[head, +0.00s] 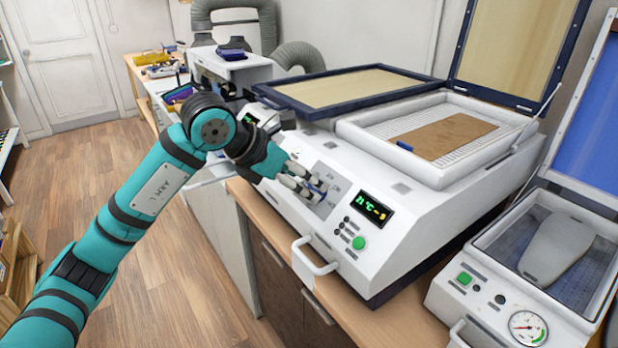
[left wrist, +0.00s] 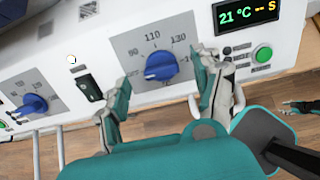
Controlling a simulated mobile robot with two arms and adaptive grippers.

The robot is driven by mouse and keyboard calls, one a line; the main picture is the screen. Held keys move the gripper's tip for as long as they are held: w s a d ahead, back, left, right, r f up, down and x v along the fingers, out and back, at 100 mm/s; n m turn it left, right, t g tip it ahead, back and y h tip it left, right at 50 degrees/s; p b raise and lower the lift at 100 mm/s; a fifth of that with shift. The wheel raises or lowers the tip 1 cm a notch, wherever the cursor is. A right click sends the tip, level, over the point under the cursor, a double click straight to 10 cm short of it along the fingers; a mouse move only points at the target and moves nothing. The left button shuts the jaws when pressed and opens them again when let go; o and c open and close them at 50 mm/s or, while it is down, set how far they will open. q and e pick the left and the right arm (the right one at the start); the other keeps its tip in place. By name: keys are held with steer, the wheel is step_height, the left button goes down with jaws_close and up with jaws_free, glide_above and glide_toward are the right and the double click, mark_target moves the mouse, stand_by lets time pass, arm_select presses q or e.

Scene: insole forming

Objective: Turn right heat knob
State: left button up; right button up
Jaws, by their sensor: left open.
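The right heat knob (left wrist: 160,66) is a blue dial knob on a grey scale plate marked 90, 110 and 130, on the white machine's front panel. In the left wrist view it lies between the fingertips of my open left gripper (left wrist: 164,82), with gaps on both sides. In the head view my left gripper (head: 314,190) is at this panel, and its fingers hide most of the knob. A second blue knob (left wrist: 33,103) sits farther left on the panel. A dark, small gripper, apparently my right one (left wrist: 300,107), shows at the right edge of the left wrist view.
A display (head: 372,208) reads about 21 °C, with a green button (head: 359,243) below it. A white handle (head: 315,258) sticks out under the panel. The machine's open tray holds a brown sheet (head: 448,136). Another machine with a gauge (head: 528,328) stands at right.

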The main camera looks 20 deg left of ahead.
mark_target(316, 191)
arm_select(q)
steer(key=shift+x, duration=1.4)
arm_select(e)
steer(key=shift+w+d+r, duration=0.1)
steer(key=shift+d+r, duration=0.2)
steer(key=shift+d, duration=0.05)
arm_select(q)
steer(key=c, duration=1.2)
steer(key=shift+m+b, duration=0.6)
steer(key=shift+m, duration=0.1)
steer(key=shift+m+b, duration=1.05)
steer(key=shift+m, duration=0.05)
steer(key=m+b, duration=0.2)
steer(key=m, duration=0.2)
steer(key=shift+s+d, duration=0.1)
steer(key=shift+m+b, duration=0.5)
steer(key=shift+m, duration=0.2)
arm_select(e)
step_height(316, 191, down, 7)
steer(key=shift+a+r, duration=0.15)
steer(key=shift+r, duration=0.05)
